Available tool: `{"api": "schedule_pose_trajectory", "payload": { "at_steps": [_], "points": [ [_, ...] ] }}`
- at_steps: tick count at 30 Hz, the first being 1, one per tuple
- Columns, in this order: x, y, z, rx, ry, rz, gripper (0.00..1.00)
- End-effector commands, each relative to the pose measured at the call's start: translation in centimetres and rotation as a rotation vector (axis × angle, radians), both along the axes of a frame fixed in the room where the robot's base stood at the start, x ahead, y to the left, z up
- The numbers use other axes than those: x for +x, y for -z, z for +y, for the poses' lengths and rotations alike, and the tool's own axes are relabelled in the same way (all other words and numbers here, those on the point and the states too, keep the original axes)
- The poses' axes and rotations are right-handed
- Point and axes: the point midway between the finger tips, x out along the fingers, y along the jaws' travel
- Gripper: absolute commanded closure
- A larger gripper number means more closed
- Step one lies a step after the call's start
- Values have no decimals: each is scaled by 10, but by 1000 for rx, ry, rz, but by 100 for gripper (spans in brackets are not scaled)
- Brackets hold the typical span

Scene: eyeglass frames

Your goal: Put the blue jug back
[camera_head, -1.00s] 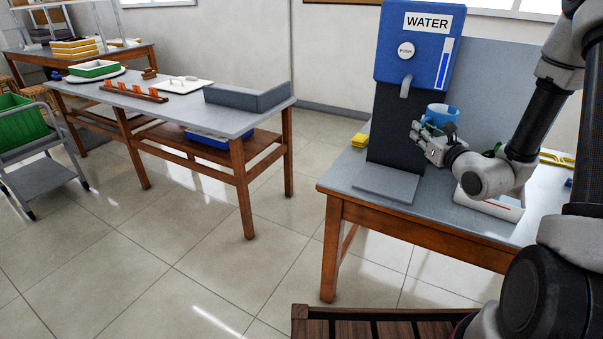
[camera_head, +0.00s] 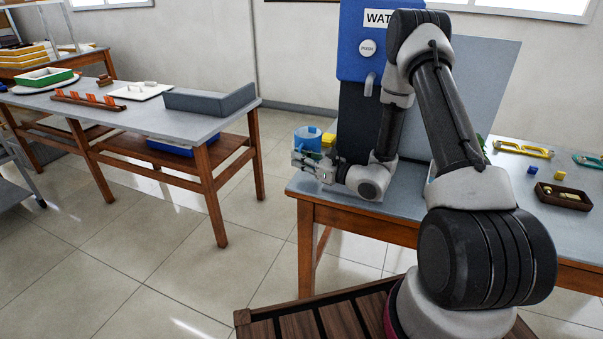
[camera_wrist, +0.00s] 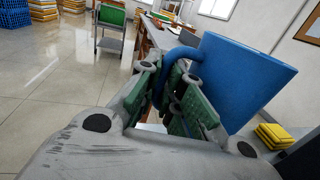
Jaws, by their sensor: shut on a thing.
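The blue jug (camera_head: 307,138) is held at the tip of my gripper (camera_head: 312,162), off the left edge of the dispenser's table. In the wrist view the jug (camera_wrist: 235,80) fills the upper right, and its handle passes between the green-padded fingers of my gripper (camera_wrist: 175,95). The fingers are shut on the handle. The jug looks roughly upright in the head view and tilted in the wrist view. Its inside is hidden.
A blue water dispenser (camera_head: 360,60) stands behind my arm on the near table (camera_head: 400,225). Yellow sponge-like blocks (camera_wrist: 275,135) lie beside it. The long grey table (camera_head: 135,112) at left carries a grey angled block (camera_head: 210,98), a white board and an orange rack. Floor separates the tables.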

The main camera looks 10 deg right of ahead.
Motion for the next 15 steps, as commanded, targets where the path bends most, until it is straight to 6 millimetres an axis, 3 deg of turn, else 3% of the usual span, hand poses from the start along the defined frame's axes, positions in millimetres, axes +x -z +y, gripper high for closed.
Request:
{"api": "schedule_pose_trajectory", "payload": {
  "at_steps": [9, 15],
  "points": [
    [0, 42, 0, 1, 2, 0, 100],
    [0, 48, 0, -1, 2, -2, 100]
  ]
}}
